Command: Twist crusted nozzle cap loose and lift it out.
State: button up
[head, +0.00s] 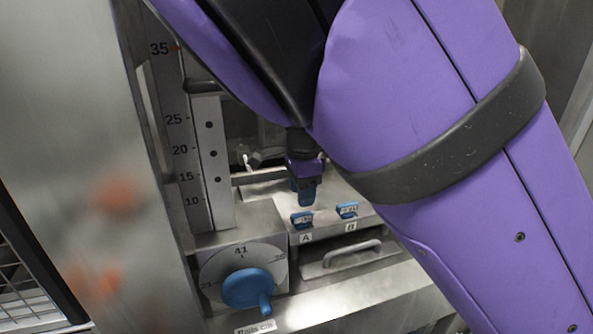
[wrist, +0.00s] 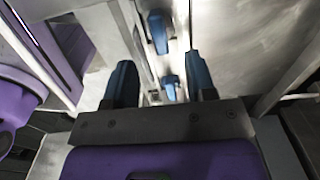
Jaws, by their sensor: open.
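Two small blue caps stand on the steel ledge in the head view: one by label A (head: 302,219) and one by label B (head: 347,209). I cannot tell from here which is crusted. My gripper (head: 303,190) points down just above the cap by A, apart from it as far as I can see. Two blue pieces show beyond the fingers, an upper one (wrist: 158,32) and a lower one (wrist: 170,88); I cannot tell which is which cap.
A blue dial knob (head: 248,289) sits on a round scale at the lower left. A steel drawer handle (head: 352,253) is below the caps. A numbered upright scale (head: 190,150) rises at the left. My purple arm hides much of the right side.

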aim_at(302, 214)
notch_tip(302, 214, down, 7)
jog(key=shift+f, duration=0.1)
jog(key=shift+s+f, duration=0.1)
jog(key=shift+f, duration=0.15)
dwell(0.4)
jog(key=shift+s+f, duration=0.1)
jog(key=shift+s, duration=0.05)
jog(key=c, duration=0.6)
jog(key=shift+o, duration=0.2)
